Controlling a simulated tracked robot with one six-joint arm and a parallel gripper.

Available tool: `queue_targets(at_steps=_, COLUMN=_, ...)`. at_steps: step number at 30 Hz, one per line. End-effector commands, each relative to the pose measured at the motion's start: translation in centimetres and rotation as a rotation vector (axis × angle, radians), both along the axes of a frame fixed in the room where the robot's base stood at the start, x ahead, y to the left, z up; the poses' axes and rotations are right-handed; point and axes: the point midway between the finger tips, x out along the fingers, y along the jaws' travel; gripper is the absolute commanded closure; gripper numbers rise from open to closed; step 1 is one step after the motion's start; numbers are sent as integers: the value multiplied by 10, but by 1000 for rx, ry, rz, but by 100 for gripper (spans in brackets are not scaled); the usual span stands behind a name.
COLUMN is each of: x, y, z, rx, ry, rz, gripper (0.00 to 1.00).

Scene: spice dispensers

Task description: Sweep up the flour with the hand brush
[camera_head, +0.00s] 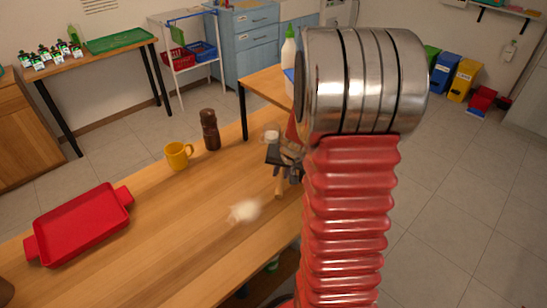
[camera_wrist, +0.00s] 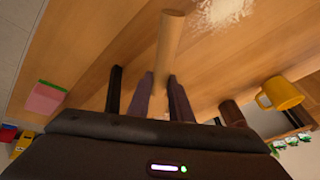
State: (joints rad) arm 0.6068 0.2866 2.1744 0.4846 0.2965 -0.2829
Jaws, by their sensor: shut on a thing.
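My gripper (camera_head: 284,170) is over the wooden table, partly hidden behind my red arm in the head view. In the wrist view my gripper (camera_wrist: 160,92) has its fingers closed around a light wooden handle (camera_wrist: 169,40), which looks like the hand brush's. The handle also shows in the head view (camera_head: 279,187), pointing down toward the table. Bristles are not visible. The flour, a blurry white patch (camera_head: 243,211), lies on the table left of and nearer than the gripper. It also shows at the top of the wrist view (camera_wrist: 222,11).
A yellow mug (camera_head: 178,155) and a brown pepper mill (camera_head: 210,130) stand behind the flour. A red tray (camera_head: 80,226) lies at the left. A small white object (camera_head: 271,136) is close behind the gripper. The tabletop between tray and flour is clear.

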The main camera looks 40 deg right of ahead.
Motion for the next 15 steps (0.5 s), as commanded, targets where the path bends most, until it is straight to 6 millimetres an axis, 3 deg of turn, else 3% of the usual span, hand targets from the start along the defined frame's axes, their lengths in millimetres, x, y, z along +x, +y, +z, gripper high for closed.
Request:
queue_targets(at_steps=9, x=2, y=2, z=29, rx=-2, ry=-1, rz=6, gripper=100)
queue_targets(at_steps=15, x=2, y=3, z=35, rx=-2, ry=1, rz=7, gripper=100)
